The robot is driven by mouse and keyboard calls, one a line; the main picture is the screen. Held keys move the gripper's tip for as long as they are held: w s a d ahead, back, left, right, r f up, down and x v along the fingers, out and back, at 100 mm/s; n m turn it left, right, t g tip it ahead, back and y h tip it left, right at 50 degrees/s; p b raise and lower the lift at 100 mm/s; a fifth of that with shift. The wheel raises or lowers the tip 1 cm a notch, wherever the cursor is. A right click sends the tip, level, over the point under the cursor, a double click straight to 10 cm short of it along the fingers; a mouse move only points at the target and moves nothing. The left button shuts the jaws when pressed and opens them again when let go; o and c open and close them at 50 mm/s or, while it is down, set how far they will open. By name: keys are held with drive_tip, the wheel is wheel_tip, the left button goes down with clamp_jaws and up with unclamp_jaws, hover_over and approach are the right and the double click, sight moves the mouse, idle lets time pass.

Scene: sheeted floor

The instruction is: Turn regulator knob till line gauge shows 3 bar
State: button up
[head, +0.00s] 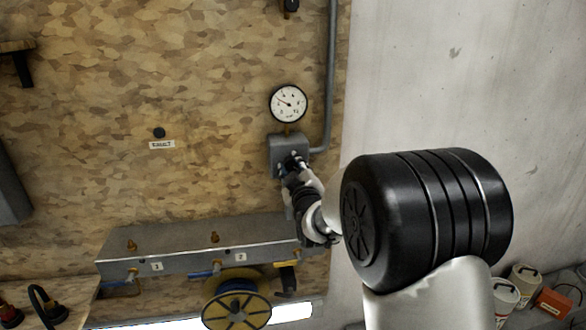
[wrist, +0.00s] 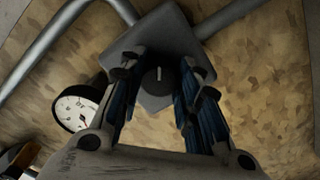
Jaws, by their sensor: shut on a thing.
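The line gauge (head: 289,104) is a round white dial on the particle-board wall, its needle pointing to the upper left. Its numbers are too small to read surely. It also shows tilted in the wrist view (wrist: 72,108), partly behind my gripper. Below it sits the grey regulator body (head: 284,143). In the wrist view the dark round regulator knob (wrist: 158,81) with a pale mark sits between my fingers. My gripper (wrist: 158,88) is shut on the knob; in the head view (head: 293,164) its fingers hide it.
A grey pipe (head: 331,80) runs up beside the gauge. A metal manifold (head: 190,242) with brass fittings and tags lies below, with a yellow reel (head: 236,306) in front. A FAULT label (head: 162,145) sits under a black button. Canisters stand at lower right.

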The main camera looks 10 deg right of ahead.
drive_tip(key=c, duration=0.4)
drive_tip(key=shift+o, duration=0.2)
drive_tip(key=shift+f+m+b, duration=0.2)
drive_tip(key=shift+m+b, duration=0.3)
drive_tip(key=shift+b, duration=0.6)
drive_tip(key=shift+r+m+b, duration=0.15)
drive_tip(key=shift+m+b, duration=0.25)
drive_tip(key=o, duration=1.1)
drive_tip(key=shift+c, duration=0.2)
drive_tip(key=s, duration=1.2)
